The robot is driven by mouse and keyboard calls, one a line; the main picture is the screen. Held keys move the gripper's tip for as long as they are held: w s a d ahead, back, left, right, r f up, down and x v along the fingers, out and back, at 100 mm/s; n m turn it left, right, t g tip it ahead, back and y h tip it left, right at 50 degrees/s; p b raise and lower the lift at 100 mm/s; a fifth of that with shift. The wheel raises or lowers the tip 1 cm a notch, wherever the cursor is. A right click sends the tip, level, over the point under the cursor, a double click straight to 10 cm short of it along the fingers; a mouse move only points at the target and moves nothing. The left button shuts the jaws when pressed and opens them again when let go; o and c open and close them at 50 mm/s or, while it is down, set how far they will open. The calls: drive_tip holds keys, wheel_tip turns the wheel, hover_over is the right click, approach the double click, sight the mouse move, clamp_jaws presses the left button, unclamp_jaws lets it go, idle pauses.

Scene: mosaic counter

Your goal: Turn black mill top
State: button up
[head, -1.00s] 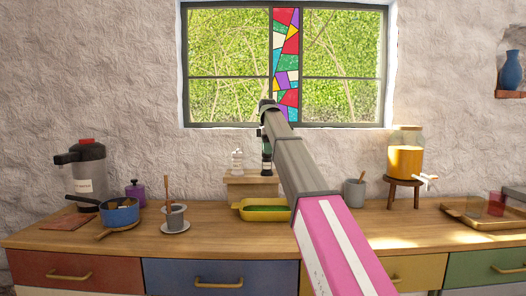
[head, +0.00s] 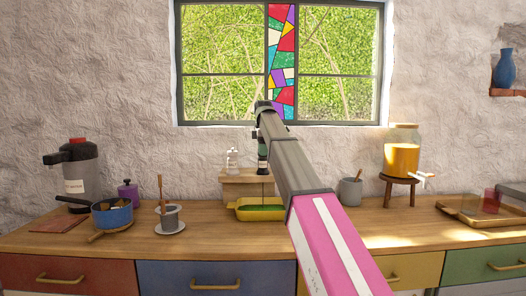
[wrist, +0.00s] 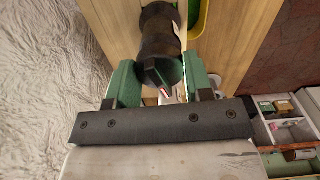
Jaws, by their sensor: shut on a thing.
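The black mill (head: 263,166) stands on a small wooden stand (head: 238,175) at the back of the counter, partly hidden by my arm in the head view. In the wrist view the black mill (wrist: 160,32) shows with its top end between the green fingers of my gripper (wrist: 160,80). My gripper is shut on the mill's top, one finger on each side. In the head view my gripper (head: 259,136) is small and partly hidden, at the upper end of the mill.
A clear shaker (head: 232,160) stands left of the mill on the same stand. A yellow dish (head: 245,214) with green contents sits just in front. A grey cup (head: 350,192) and a juice dispenser (head: 402,158) on a stool are to the right. A blue pot (head: 115,214) is left.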

drive_tip(key=m, duration=0.4)
drive_tip(key=shift+m, duration=2.1)
drive_tip(key=o, duration=0.9)
drive_tip(key=shift+o, duration=0.2)
